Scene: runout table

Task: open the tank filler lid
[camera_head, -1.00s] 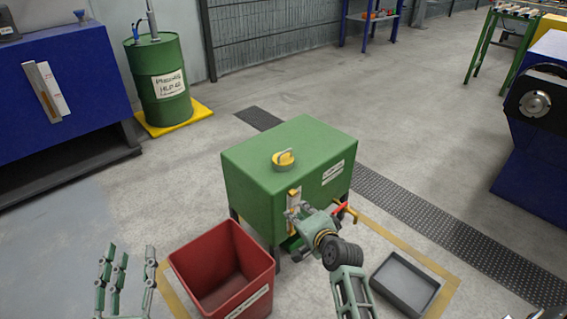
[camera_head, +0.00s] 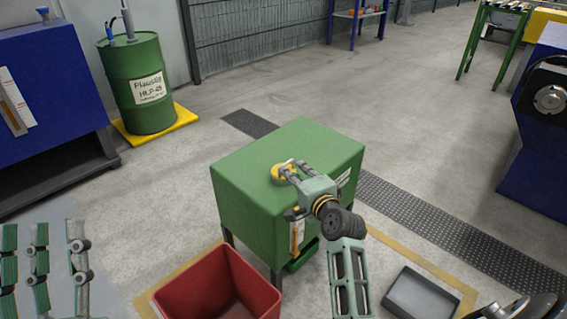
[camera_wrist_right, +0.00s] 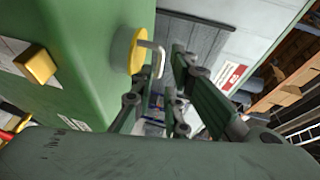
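The green tank (camera_head: 255,165) stands on legs in the middle of the head view. Its round yellow filler lid (camera_head: 282,175) lies flat on the tank top, partly covered by my right gripper (camera_head: 291,169). In the right wrist view the yellow lid (camera_wrist_right: 137,48) carries a bent metal handle (camera_wrist_right: 158,56). The fingers of my right gripper (camera_wrist_right: 160,100) are spread apart, with the handle just beyond or between their tips; contact cannot be told. My left gripper (camera_head: 42,265) is open and empty at the lower left, away from the tank.
A red bin (camera_head: 205,285) stands in front of the tank, and a grey tray (camera_head: 423,298) lies on the floor at right. A yellow block (camera_wrist_right: 36,66) sits on the tank in the wrist view. A green drum (camera_head: 135,85) stands behind left. Floor behind the tank is clear.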

